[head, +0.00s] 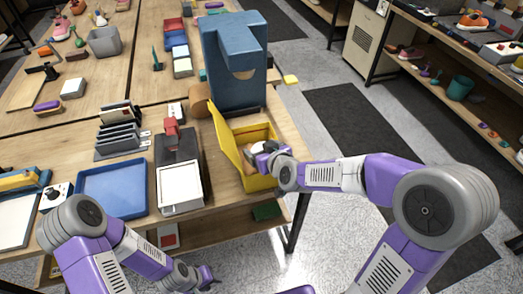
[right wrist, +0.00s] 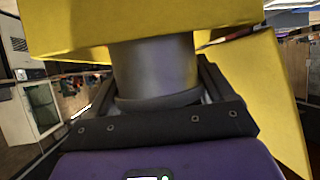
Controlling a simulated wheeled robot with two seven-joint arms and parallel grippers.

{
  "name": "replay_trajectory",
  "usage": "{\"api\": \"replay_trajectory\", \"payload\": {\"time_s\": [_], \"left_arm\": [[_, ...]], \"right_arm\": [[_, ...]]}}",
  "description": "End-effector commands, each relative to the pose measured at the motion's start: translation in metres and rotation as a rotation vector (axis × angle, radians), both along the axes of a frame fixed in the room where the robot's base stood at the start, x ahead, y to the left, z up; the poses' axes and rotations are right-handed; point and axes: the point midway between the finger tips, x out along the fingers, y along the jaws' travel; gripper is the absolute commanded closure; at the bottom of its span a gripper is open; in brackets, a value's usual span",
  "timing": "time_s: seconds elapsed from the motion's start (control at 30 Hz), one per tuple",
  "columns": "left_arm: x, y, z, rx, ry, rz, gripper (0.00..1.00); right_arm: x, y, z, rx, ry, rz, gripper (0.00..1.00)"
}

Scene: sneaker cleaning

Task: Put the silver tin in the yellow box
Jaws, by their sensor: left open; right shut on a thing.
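The yellow box (head: 264,183) stands near the right edge of the wooden table, with its lid tilted up on the left side. Its yellow walls also fill the upper and right parts of the right wrist view (right wrist: 270,85). My right gripper (head: 262,150) is at the box's opening, shut on the silver tin (right wrist: 153,72). In the right wrist view the tin is upright between the dark fingers, and its top is hidden behind yellow. I cannot tell whether the tin touches the box floor. My left gripper (head: 203,279) is open and empty, low in front of the table.
A tall blue machine (head: 232,70) stands right behind the box. A dark stand with a white pad (head: 180,187) and a blue tray (head: 111,189) lie to the left. A green item (head: 266,211) sits on the lower shelf. The floor to the right is open.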

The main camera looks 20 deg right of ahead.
Motion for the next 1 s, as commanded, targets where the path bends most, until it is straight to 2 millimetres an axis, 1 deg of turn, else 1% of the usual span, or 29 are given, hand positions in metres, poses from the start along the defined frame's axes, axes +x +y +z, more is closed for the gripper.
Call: {"api": "replay_trajectory", "payload": {"time_s": [0.4,0.5,0.53,0.63,0.87,1.0], "left_arm": [[0.0,0.0,-0.012,0.0,0.0,0.0,0.57],[0.0,0.0,-0.011,0.0,0.0,0.0,0.57],[0.0,0.0,-0.011,0.0,0.0,0.0,0.57],[0.0,0.0,-0.011,0.0,0.0,0.0,0.57],[0.0,0.0,-0.011,0.0,0.0,0.0,0.57],[0.0,0.0,-0.004,0.0,0.0,0.0,0.57]], "right_arm": [[0.0,0.0,-0.012,0.0,-0.001,0.0,0.52],[0.0,0.0,-0.012,0.0,-0.001,0.0,0.52],[0.0,0.0,-0.012,0.0,0.0,0.0,0.16],[0.0,0.0,-0.012,0.0,0.0,0.0,0.0],[0.0,0.0,-0.011,0.0,0.0,0.0,0.0],[0.0,0.0,-0.004,0.0,-0.001,0.0,0.0]]}}
